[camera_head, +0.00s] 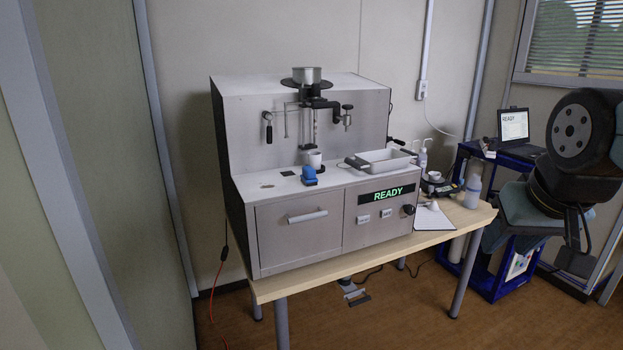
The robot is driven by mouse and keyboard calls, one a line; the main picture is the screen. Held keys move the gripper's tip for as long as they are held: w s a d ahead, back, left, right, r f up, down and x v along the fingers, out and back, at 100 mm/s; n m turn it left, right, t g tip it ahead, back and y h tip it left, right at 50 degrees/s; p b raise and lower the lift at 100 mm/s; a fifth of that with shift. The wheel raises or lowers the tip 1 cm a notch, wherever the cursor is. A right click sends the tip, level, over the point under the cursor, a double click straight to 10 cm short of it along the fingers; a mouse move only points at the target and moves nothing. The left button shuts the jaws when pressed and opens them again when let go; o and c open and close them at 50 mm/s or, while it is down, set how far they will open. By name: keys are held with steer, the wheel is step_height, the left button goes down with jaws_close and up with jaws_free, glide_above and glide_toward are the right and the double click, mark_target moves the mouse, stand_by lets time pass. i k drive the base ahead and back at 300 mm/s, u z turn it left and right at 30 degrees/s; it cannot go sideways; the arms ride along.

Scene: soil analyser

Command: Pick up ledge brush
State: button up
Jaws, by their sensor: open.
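A small blue-topped object (309,175), which I take to be the ledge brush, stands on the front ledge of the metal soil analyser (297,218), left of a white tray. Its bristles cannot be made out. A white cup (315,158) stands just behind it under the spout. My gripper (575,258) appears to hang from my dark arm at the far right, seen side-on and partly hidden by the arm. It is open, holds nothing that I can see, and is far from the blue object.
The white tray (384,168) with dark handles lies on the ledge's right. A wooden table (460,222) bears the analyser, a clipboard (430,216), a scale and bottles. A blue cart (487,282) with a laptop (514,126) stands behind. A wall is at left.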

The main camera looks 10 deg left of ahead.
mark_target(309, 178)
steer(key=u, duration=0.05)
steer(key=i, duration=1)
steer(key=z, duration=0.05)
